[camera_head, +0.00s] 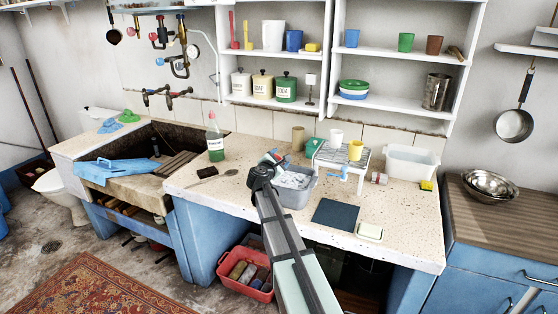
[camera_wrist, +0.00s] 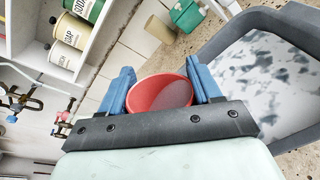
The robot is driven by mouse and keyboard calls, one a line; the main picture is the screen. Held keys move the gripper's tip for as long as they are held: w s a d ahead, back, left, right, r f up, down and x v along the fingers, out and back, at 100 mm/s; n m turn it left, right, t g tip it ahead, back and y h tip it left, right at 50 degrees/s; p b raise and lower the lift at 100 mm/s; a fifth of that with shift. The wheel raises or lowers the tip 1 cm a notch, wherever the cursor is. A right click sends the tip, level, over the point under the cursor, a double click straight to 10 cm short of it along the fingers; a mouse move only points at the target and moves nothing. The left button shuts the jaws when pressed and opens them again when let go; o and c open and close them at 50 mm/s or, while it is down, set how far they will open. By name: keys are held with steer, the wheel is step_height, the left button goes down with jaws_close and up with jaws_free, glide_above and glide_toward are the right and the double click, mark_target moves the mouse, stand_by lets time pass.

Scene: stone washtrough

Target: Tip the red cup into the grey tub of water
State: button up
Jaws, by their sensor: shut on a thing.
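The red cup (camera_wrist: 158,97) is held between the blue fingers of my gripper (camera_wrist: 163,84) in the wrist view. Its mouth faces the wrist camera and a greyish patch shows inside; I cannot tell whether that is liquid. The grey tub (camera_wrist: 236,37) lies just right of the cup there, with mottled white-grey water in it. In the head view my gripper (camera_head: 272,159) is over the back left part of the grey tub (camera_head: 299,199) on the stone counter. The cup is mostly hidden there by my wrist, and its exact tilt is unclear.
A green bottle (camera_head: 215,138) stands left of the tub. A dark blue mat (camera_head: 335,213) and a soap dish (camera_head: 370,231) lie to the right.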

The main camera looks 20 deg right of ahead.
stand_by(0.3)
steer(key=shift+s+d+f+m+y, duration=0.2)
steer(key=shift+d+f+m+y, duration=0.15)
steer(key=shift+m, duration=0.55)
stand_by(0.4)
steer(key=shift+s+d+f+m, duration=0.15)
steer(key=shift+d+f+m, duration=0.1)
steer(key=shift+m, duration=0.35)
steer(key=shift+f+y, duration=0.1)
steer(key=shift+y, duration=0.15)
steer(key=shift+m, duration=0.3)
steer(key=shift+s+d+f+m+y, duration=0.15)
steer(key=shift+f+m+y, duration=0.25)
steer(key=shift+m, duration=0.4)
stand_by(0.7)
